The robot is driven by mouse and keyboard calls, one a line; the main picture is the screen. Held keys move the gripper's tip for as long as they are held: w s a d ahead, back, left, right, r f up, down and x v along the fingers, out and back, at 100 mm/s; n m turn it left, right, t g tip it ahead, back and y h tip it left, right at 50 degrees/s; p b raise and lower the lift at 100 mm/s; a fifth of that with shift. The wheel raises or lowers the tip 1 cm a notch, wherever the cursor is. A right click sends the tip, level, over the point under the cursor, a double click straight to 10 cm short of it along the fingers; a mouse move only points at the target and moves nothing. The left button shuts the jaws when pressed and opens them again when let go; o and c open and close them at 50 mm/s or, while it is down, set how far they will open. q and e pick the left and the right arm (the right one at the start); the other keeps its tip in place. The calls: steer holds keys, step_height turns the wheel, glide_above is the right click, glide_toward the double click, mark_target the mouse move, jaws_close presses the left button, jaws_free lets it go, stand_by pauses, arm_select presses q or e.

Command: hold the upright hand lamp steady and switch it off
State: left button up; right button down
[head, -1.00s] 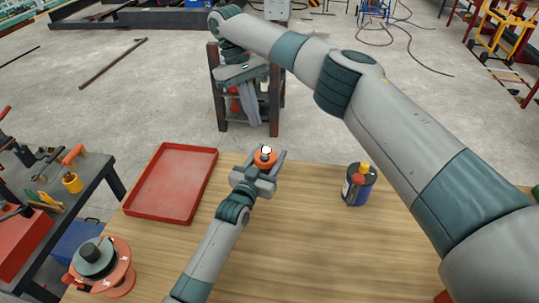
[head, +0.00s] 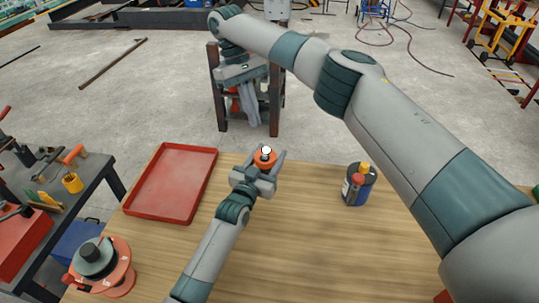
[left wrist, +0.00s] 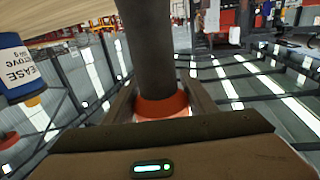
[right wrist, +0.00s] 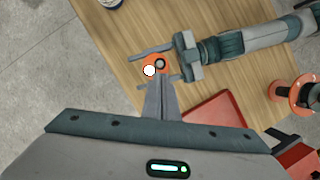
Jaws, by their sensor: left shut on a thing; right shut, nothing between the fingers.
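The hand lamp (head: 265,160) stands upright near the far edge of the wooden table, its orange head and white top showing in the head view. My left gripper (head: 265,156) is shut on it, one finger on each side. The left wrist view shows its dark body (left wrist: 150,50) and orange collar (left wrist: 162,106) between the fingers. My right gripper (right wrist: 160,82) is shut and empty. In the right wrist view its tips point down at the lamp (right wrist: 155,64) and overlap its near edge; contact cannot be told. Whether the lamp is lit is unclear.
A red tray (head: 171,183) lies to the left on the table. An orange reel (head: 104,268) sits at the near left. The table between the lamp and can is clear.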

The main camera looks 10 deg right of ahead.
stand_by(0.6)
steer(key=n+t+y, duration=0.2)
steer(key=n+t, duration=0.2)
steer(key=t, duration=0.1)
glide_above(258, 153)
steer(key=f, duration=0.7)
steer(key=shift+w+a, duration=0.15)
steer(key=shift+w, duration=0.15)
steer(key=shift+s+r+n+t+y, duration=0.3)
steer(key=shift+n+t, duration=0.3)
steer(key=shift+t, duration=0.4)
steer(key=s+d+r+n+t+y, duration=0.2)
steer(key=s+r+t, duration=0.2)
steer(key=r, duration=0.3)
steer(key=shift+t, duration=0.5)
steer(key=shift+d+f, duration=0.1)
steer(key=shift+f, duration=0.05)
